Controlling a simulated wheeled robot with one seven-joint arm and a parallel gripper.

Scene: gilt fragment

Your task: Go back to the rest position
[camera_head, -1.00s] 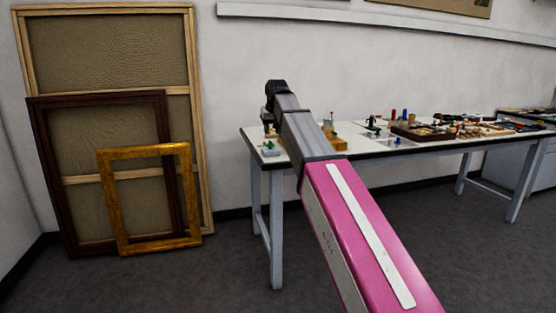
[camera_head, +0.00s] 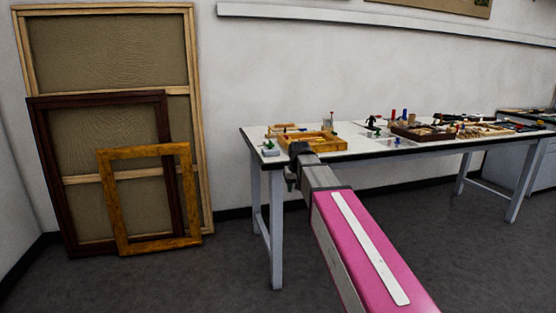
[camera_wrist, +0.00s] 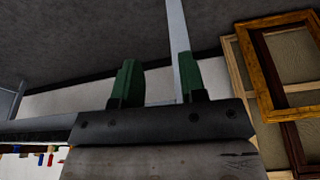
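My arm reaches forward in the head view, and its dark wrist end is just in front of the near left edge of the worktable (camera_head: 350,152). My gripper (camera_head: 290,180) hangs there, mostly hidden by the wrist, with only a bit of green finger showing. In the wrist view my gripper (camera_wrist: 160,78) shows two green fingers spread apart with nothing held between them. A pale table leg (camera_wrist: 180,45) stands behind the fingers.
A wooden tray (camera_head: 325,142) and small items stand on the table's left end, close behind my wrist. Tools lie farther right. Several frames, including a gilt one (camera_head: 114,204), lean on the wall at left. Floor (camera_head: 215,285) between is clear.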

